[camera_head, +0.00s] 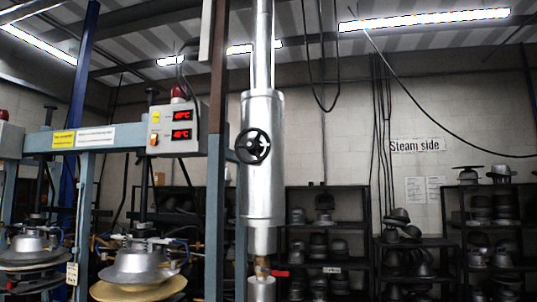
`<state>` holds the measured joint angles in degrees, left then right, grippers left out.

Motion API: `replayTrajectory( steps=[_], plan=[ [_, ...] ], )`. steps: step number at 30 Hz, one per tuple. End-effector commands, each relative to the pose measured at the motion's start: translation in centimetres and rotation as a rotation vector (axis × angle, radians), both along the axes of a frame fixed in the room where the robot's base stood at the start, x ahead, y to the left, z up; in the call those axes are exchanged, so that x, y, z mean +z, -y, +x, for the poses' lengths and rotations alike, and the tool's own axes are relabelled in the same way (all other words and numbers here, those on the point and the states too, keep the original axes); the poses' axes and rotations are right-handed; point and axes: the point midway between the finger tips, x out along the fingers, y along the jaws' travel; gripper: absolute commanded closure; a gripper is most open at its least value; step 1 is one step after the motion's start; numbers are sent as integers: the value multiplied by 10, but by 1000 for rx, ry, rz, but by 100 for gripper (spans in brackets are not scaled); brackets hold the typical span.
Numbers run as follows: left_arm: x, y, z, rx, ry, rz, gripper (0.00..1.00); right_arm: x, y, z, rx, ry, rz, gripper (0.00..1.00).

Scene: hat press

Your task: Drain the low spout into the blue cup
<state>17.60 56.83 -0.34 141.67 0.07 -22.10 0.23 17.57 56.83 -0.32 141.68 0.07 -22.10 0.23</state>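No blue cup shows in this view. I cannot pick out a low spout for certain. A vertical silver pipe (262,160) stands in the middle, with a thick section and a black handwheel (253,147) on its front. Low on the pipe is a brass valve (262,266) with a red lever (276,274). Below it a silver cylinder (262,289) is cut off by the bottom edge. Neither of my grippers is in view.
Hat presses (138,266) stand at the left under a blue-grey frame (130,136). A control box (173,129) with red displays is beside a grey-brown post (215,180). Black shelves (375,243) with hat forms line the back wall. The floor is out of view.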

Motion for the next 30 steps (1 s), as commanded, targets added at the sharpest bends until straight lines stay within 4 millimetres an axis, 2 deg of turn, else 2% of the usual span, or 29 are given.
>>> replayTrajectory(
  steps=[14,19,20,30],
  plan=[
    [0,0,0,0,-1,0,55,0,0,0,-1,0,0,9],
    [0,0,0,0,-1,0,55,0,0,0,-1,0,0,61],
    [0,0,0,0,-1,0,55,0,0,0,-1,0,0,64],
    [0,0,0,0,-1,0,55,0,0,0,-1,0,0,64]
  ],
)
